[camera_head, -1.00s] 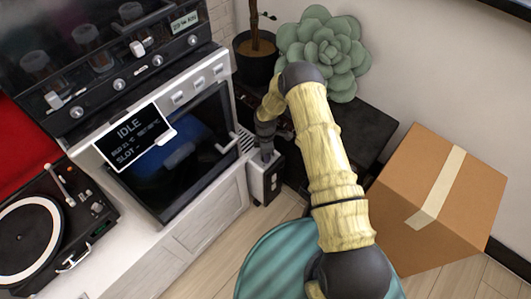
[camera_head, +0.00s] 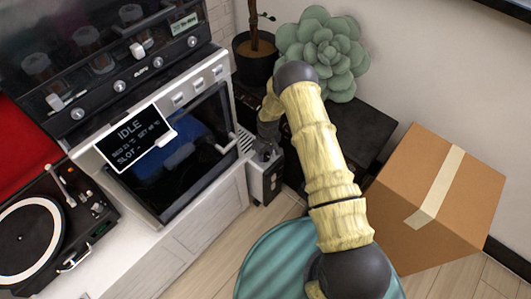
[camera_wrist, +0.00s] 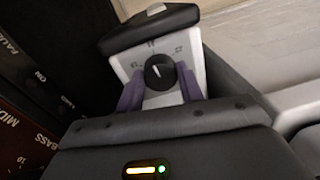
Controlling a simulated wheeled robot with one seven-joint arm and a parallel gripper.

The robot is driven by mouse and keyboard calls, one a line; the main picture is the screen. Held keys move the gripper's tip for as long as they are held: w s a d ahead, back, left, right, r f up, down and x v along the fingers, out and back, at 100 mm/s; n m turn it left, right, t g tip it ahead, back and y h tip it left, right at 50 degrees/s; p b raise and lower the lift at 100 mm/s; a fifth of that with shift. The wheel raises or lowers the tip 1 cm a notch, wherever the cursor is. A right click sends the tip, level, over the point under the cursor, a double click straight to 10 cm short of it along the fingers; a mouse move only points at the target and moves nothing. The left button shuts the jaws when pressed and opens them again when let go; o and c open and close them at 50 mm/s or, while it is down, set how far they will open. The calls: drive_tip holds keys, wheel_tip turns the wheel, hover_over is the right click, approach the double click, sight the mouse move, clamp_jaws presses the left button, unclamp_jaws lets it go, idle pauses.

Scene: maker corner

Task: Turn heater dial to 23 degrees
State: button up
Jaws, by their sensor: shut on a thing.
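The heater (camera_head: 262,187) is a small white box with a dark top, standing on the floor beside the oven cabinet. In the wrist view its white face (camera_wrist: 196,62) shows small scale marks, too blurred to read with certainty. The round black dial (camera_wrist: 159,71) has a pale pointer line that points near the top of the scale, slightly left. My gripper (camera_wrist: 160,76) has its purple fingers on both sides of the dial and is shut on it. In the head view my gripper (camera_head: 267,150) reaches down to the heater's top, and the dial is hidden.
The oven (camera_head: 185,150) with a raised screen reading IDLE stands left of the heater. Dark equipment (camera_head: 362,135) and a potted succulent (camera_head: 324,45) are behind my arm. A cardboard box (camera_head: 435,200) stands right, and a teal round surface (camera_head: 262,262) is in front.

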sight(268, 156)
drive_tip(key=m, duration=0.6)
drive_tip(key=shift+a+r+m, duration=0.1)
drive_tip(key=shift+m, duration=0.2)
drive_tip(key=m+p, duration=0.1)
drive_tip(key=m, duration=0.5)
drive_tip(key=shift+w+m+t, duration=0.1)
drive_tip(key=shift+m+t, duration=0.2)
drive_tip(key=shift+t, duration=0.1)
drive_tip(key=o, duration=1)
wheel_tip(268, 156, up, 17)
drive_tip(key=d+p, duration=0.1)
drive_tip(key=p, duration=0.1)
drive_tip(key=shift+s+r+p, duration=0.15)
drive_tip(key=shift+s+p, duration=0.2)
drive_tip(key=shift+p, duration=0.05)
